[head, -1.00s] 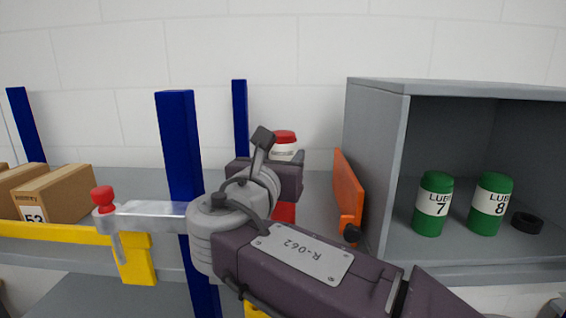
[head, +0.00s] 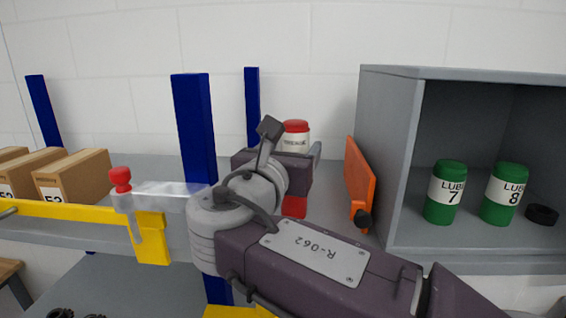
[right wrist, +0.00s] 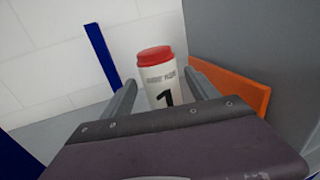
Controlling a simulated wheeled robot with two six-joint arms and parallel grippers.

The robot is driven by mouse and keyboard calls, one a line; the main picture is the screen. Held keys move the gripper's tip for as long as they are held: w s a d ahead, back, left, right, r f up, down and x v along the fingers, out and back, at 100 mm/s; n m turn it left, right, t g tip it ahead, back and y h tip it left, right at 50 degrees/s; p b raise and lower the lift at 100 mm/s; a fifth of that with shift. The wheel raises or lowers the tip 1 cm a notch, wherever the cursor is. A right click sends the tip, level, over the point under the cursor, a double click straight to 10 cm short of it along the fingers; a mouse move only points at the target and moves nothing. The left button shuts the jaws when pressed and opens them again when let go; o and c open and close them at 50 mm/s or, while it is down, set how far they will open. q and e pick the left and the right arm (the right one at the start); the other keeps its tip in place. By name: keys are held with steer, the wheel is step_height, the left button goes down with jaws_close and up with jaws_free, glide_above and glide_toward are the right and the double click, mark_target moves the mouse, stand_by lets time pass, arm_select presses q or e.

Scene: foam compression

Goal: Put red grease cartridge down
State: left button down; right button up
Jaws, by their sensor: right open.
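The red grease cartridge (head: 296,136) stands upright on the grey shelf, with a red cap and a white label. In the right wrist view the cartridge (right wrist: 158,78) shows the number 1 and stands between the two fingers of my right gripper (right wrist: 164,88). The fingers are open, one on each side of it. In the head view my right gripper and wrist hide the middle of the cartridge; its red lower part shows beneath them. My left gripper is not in view.
An orange panel (head: 359,185) stands just right of the cartridge, beside a grey open cabinet (head: 388,150). Green lube cans 7 (head: 445,193) and 8 (head: 504,193) are inside. A blue post (head: 194,130), a red-knobbed lever (head: 121,180) and cardboard boxes (head: 75,178) are left.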

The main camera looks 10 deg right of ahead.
steer(key=b+v, duration=0.2)
steer(key=v, duration=0.8)
steer(key=shift+d+r, duration=0.1)
